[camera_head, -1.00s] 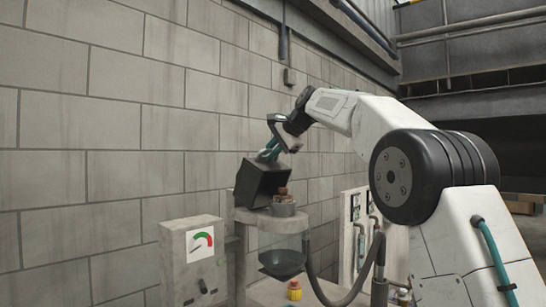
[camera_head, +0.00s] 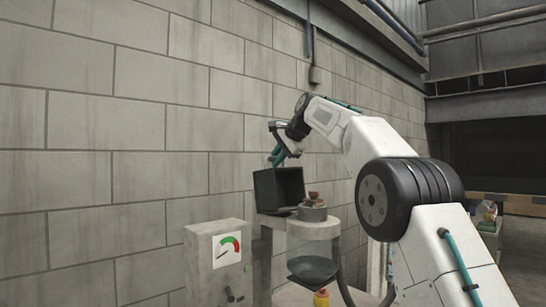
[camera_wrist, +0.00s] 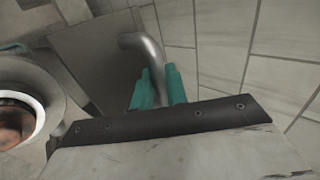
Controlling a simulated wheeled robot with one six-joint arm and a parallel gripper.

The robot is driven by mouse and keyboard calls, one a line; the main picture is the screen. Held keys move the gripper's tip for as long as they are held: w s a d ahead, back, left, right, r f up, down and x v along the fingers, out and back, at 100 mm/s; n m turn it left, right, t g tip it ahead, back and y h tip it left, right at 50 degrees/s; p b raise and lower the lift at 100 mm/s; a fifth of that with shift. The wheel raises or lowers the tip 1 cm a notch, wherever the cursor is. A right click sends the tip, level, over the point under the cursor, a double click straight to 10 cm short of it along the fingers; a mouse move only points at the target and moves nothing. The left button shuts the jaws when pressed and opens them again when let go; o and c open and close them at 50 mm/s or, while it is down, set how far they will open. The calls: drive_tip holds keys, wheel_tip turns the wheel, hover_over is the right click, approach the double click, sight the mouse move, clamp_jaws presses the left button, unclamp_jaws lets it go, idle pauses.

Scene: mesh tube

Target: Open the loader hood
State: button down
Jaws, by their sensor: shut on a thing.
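The loader hood (camera_head: 278,190) is a dark box at the centre of the head view, tipped back with its hollow side towards the right. My gripper (camera_head: 277,158) is above it. In the wrist view, the teal fingertips of my gripper (camera_wrist: 158,88) are shut on the curved metal handle (camera_wrist: 140,45) of the hood. The hood's grey panel (camera_wrist: 95,50) shows behind the handle. A round loader mouth (camera_head: 313,214) with a reddish-brown thing (camera_head: 313,199) in it is uncovered beside the hood. This mouth (camera_wrist: 52,105) also shows at the left of the wrist view.
A grey box with a red-green gauge (camera_head: 228,248) stands left of the loader. A clear vessel with a dark bowl (camera_head: 313,268) sits below the mouth, with a yellow-and-red item (camera_head: 321,298) under it. A block wall (camera_head: 110,130) stands close behind.

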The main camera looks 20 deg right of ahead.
drive_tip(key=shift+w+f, duration=0.15)
drive_tip(key=shift+w, duration=0.2)
drive_tip(key=shift+a, duration=0.15)
drive_tip(key=c, duration=1.8)
unclamp_jaws()
drive_tip(key=shift+o, duration=0.2)
drive_tip(key=shift+v, duration=3.9)
